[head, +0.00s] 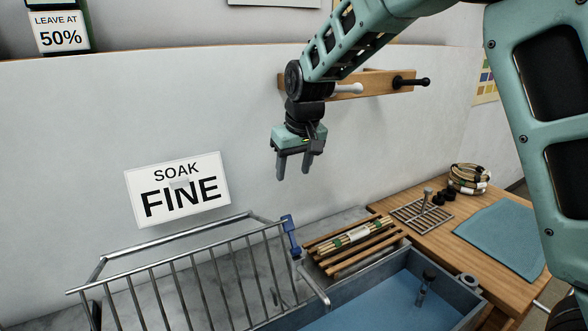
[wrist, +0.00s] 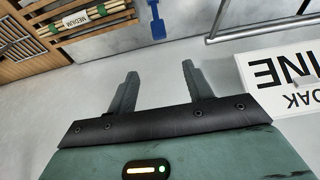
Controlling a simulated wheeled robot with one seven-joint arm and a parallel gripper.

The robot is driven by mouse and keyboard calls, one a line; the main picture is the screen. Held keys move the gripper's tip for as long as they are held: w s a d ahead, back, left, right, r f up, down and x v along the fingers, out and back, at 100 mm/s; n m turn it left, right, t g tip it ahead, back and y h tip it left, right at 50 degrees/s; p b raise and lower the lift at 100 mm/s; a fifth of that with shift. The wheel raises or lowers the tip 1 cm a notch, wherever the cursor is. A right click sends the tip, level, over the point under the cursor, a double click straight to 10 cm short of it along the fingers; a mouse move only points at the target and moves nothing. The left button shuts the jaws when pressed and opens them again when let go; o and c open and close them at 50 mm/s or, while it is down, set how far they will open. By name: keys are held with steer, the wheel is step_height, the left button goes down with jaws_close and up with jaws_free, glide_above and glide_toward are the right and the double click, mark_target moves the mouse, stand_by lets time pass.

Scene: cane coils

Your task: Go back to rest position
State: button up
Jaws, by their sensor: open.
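My gripper (head: 295,168) hangs from my teal arm in front of the white wall, pointing down. Its two fingers are apart with nothing between them, and they also show in the wrist view (wrist: 158,85). In the head view it is above and left of a bundle of canes (head: 350,237), well clear of it. The bundle lies on a slatted wooden rack (head: 392,238) and also shows in the wrist view (wrist: 90,15).
A metal rail frame (head: 190,262) with a blue tag (head: 290,236) stands at lower left. A blue-filled trough (head: 385,300) is below. A wooden table (head: 440,232) holds a grid, a coil (head: 468,178) and a teal cloth (head: 505,238). A wall peg rail (head: 375,84) is close behind my arm.

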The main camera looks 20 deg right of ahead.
stand_by(0.4)
steer(key=s+a+f+n+g, duration=0.1)
steer(key=s+a, duration=0.2)
steer(key=s, duration=0.3)
steer(key=s+a+n+y, duration=0.1)
steer(key=s+a, duration=0.1)
steer(key=s, duration=0.4)
steer(key=s+a+f+n+g, duration=0.1)
steer(key=s+a, duration=0.2)
steer(key=s, duration=0.3)
steer(key=s+d+f+n+g+h+b, duration=0.1)
steer(key=s+f+n, duration=0.1)
steer(key=s, duration=1.6)
steer(key=shift+d+f+n, duration=0.2)
steer(key=shift+f+n, duration=0.1)
steer(key=shift+f, duration=0.5)
